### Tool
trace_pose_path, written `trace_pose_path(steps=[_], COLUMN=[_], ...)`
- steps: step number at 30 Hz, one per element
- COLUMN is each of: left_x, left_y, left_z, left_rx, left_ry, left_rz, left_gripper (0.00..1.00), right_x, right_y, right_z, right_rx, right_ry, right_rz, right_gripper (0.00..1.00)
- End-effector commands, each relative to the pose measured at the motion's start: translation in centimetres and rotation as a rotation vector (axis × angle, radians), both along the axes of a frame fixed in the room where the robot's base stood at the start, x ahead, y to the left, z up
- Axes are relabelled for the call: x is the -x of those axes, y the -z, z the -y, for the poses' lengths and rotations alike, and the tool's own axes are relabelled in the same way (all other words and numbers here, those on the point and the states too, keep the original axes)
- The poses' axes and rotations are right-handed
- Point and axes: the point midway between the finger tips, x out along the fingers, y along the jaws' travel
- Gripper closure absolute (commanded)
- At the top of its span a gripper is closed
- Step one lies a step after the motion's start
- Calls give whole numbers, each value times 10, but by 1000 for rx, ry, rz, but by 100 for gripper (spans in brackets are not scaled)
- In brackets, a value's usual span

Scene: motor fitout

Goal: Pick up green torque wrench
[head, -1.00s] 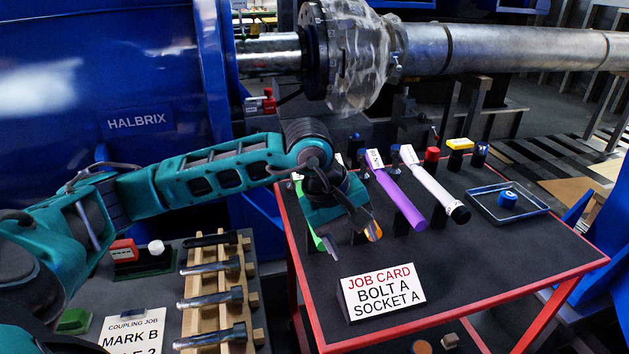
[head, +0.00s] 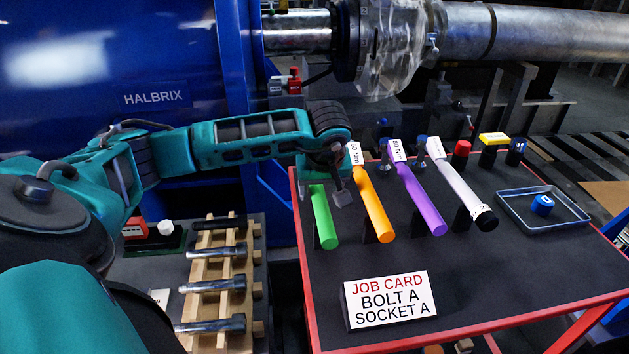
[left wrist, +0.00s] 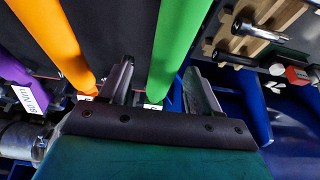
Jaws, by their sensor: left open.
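The green torque wrench (head: 323,218) stands in a rest at the left end of the red-edged table, its handle toward me. My left gripper (head: 326,182) is over its far part and hides the head end. In the left wrist view, the green wrench (left wrist: 178,45) runs between the two spread fingers of the left gripper (left wrist: 160,70), which is open. I cannot tell how deep the wrench lies between them. My right gripper is in neither view.
Close right of the green wrench is an orange wrench (head: 374,208), then a purple one (head: 420,200) and a white one (head: 458,197). A job card (head: 389,300) stands in front. A wooden bolt rack (head: 203,265) is at the left.

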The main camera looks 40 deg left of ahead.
Motion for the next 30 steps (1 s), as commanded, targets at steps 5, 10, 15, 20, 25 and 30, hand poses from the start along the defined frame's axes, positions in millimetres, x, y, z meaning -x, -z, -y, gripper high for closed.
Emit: trace_pose_path(steps=[5,10,15,20,25,30], left_x=[-2,-7,-8,-7,-7,-7], left_y=[28,42,43,43,43,43], left_z=[-10,-15,-15,-15,-15,-15], left_rx=[1,2,1,1,1,2], left_ry=[-2,0,0,0,0,-1], left_rz=[-5,-1,0,0,0,0], left_gripper=[37,37,37,45,61,78], right_x=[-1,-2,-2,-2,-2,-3], right_y=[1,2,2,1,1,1], right_z=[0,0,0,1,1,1], right_rx=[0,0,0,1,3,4], right_ry=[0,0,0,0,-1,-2], right_rz=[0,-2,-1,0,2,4], right_gripper=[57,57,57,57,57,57])
